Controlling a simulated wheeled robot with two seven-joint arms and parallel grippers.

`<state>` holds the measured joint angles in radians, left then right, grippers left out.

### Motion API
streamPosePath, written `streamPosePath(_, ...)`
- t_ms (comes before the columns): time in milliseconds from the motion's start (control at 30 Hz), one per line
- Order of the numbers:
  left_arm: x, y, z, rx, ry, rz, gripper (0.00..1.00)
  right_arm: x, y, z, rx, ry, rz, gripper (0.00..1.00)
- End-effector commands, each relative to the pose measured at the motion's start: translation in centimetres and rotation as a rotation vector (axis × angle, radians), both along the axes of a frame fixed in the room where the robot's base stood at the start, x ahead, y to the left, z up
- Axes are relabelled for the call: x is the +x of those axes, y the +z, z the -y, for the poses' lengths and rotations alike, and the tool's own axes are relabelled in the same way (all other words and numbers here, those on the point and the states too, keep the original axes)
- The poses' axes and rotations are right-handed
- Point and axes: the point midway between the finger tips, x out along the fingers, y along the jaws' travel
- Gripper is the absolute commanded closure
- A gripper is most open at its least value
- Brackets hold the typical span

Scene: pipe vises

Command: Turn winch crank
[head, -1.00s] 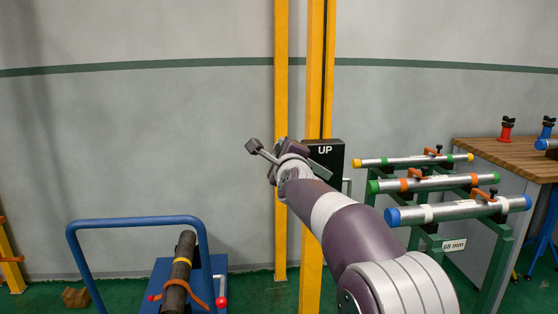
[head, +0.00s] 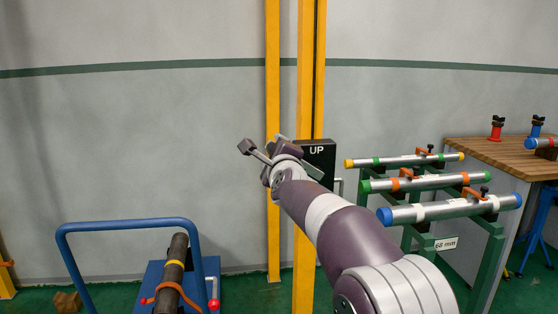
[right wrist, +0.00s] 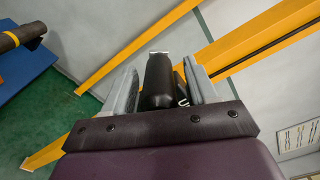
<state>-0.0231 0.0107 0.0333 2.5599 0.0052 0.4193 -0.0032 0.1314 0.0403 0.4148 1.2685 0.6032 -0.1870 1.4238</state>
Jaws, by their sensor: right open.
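The black winch box (head: 322,156) marked UP sits on a yellow post, partly hidden by my right gripper (head: 264,147). My right arm comes in from the lower right, and its gripper is in front of the post, left of the box in the head view. In the right wrist view, my right gripper (right wrist: 158,68) is open, with grey fingers on either side of a black cylinder (right wrist: 157,85) that looks like the crank's grip. Whether the fingers touch it is unclear. The crank arm is not clearly visible. My left gripper is not in view.
A green rack (head: 490,260) with several capped pipes stands right of the winch, near a wooden workbench (head: 505,155). A blue cart (head: 125,226) with a dark pipe (head: 172,275) is at the lower left. Two yellow posts (head: 273,220) stand before the grey wall.

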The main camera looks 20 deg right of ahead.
Motion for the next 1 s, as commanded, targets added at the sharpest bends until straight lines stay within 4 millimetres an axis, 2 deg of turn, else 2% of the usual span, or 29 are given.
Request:
streamPosePath(167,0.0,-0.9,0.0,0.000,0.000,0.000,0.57,-3.8,-0.1,-0.9,0.000,0.001,0.003,0.43)
streamPosePath(400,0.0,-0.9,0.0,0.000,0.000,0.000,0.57,-9.3,0.0,-2.2,-0.001,0.000,0.003,0.43)
streamPosePath(500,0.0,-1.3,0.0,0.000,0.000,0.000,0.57,-10.5,-0.1,-2.5,-0.001,0.000,0.000,0.43)
streamPosePath(667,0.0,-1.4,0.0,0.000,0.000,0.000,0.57,-11.4,-0.1,-2.7,0.001,0.000,0.000,0.43)
streamPosePath(1000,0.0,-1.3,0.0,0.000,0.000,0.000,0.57,-11.5,0.0,-2.7,0.000,0.000,0.001,0.43)
